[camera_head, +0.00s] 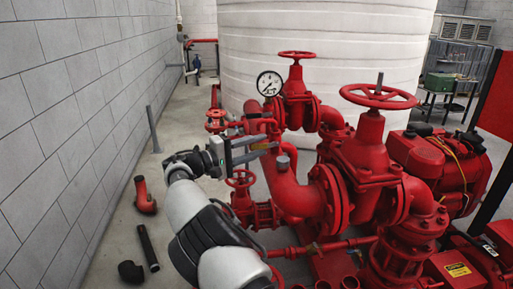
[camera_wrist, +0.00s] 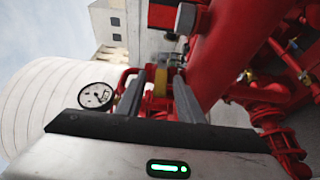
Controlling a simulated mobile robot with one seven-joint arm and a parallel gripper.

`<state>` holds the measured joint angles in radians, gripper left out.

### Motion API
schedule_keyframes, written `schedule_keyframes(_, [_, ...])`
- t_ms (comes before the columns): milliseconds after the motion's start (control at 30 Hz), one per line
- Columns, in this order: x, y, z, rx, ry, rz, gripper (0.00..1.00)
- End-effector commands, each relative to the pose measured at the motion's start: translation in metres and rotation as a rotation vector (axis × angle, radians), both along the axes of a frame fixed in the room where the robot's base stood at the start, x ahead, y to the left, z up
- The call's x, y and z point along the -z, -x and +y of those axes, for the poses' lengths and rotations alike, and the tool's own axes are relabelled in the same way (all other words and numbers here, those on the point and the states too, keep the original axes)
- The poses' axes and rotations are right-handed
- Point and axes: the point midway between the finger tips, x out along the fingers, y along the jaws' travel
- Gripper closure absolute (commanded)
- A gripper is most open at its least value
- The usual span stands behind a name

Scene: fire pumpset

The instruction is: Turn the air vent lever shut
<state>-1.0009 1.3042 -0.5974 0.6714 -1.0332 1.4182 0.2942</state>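My gripper (camera_head: 268,145) reaches in from the left beside the upright red pipe, below the pressure gauge. Its two fingers are apart, one above the other in the head view. In the wrist view, my gripper (camera_wrist: 160,76) shows a gap between the fingers. A small yellowish piece (camera_wrist: 160,84), which looks like the air vent lever, lies in that gap. I cannot tell whether either finger touches it. In the head view the lever is too small and too close to the fingers to make out clearly.
The pressure gauge (camera_head: 269,83) stands just above my gripper. A red handwheel valve (camera_head: 240,179) is below it, and the thick red pipe (camera_head: 290,190) is to its right. Loose pipe pieces (camera_head: 146,247) lie on the floor at left. A grey block wall (camera_head: 70,110) bounds the left.

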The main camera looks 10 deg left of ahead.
Motion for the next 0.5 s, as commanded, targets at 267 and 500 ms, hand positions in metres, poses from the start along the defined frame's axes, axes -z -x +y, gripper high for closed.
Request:
schedule_keyframes(267, [0.001, 0.001, 0.0, 0.002, -0.002, 0.002, 0.66])
schedule_keyframes(500, [0.003, 0.021, 0.021, -0.001, -0.003, 0.001, 0.66])
